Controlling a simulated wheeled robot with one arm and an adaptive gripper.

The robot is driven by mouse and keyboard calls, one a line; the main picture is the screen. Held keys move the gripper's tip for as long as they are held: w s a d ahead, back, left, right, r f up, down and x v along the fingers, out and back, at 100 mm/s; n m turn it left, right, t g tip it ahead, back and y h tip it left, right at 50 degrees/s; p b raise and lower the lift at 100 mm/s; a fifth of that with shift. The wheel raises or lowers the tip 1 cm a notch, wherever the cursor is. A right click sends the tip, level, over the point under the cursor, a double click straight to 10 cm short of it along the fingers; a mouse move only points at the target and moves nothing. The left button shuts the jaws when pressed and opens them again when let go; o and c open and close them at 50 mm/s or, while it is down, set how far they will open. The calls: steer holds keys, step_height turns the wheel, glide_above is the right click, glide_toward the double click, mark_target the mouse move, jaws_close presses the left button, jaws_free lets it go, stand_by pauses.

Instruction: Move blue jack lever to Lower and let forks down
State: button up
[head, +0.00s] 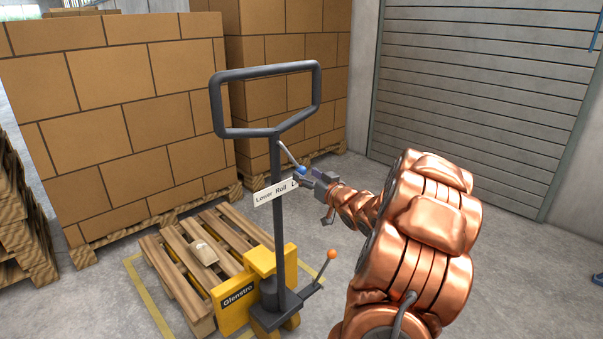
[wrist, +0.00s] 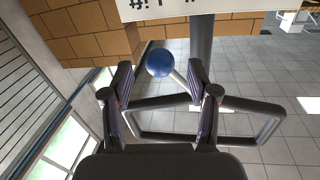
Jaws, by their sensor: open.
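The jack's blue lever knob (head: 299,171) is at the end of a thin grey lever on the handle column (head: 277,220). The knob stands near the right end of the white label plate (head: 270,194), which reads "Lower", "Roll" and a partly covered "L" word. My gripper (head: 304,179) is open at the knob. In the wrist view, the blue knob (wrist: 160,62) lies between the spread fingers of my gripper (wrist: 160,78), with gaps on both sides. The yellow pallet jack (head: 240,298) stands at a wooden pallet (head: 178,270); its forks are mostly hidden by the slats.
A grey loop handle (head: 268,68) tops the column above my gripper. An orange-knobbed lever (head: 331,254) sticks out low on the right. Stacked cartons (head: 120,110) stand behind, with a grey shutter (head: 485,80) at right.

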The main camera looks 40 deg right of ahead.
mark_target(304, 173)
steer(key=shift+w+d, duration=0.15)
steer(key=shift+w, duration=0.7)
steer(key=shift+w+d, duration=0.15)
steer(key=shift+w, duration=0.65)
jaws_close()
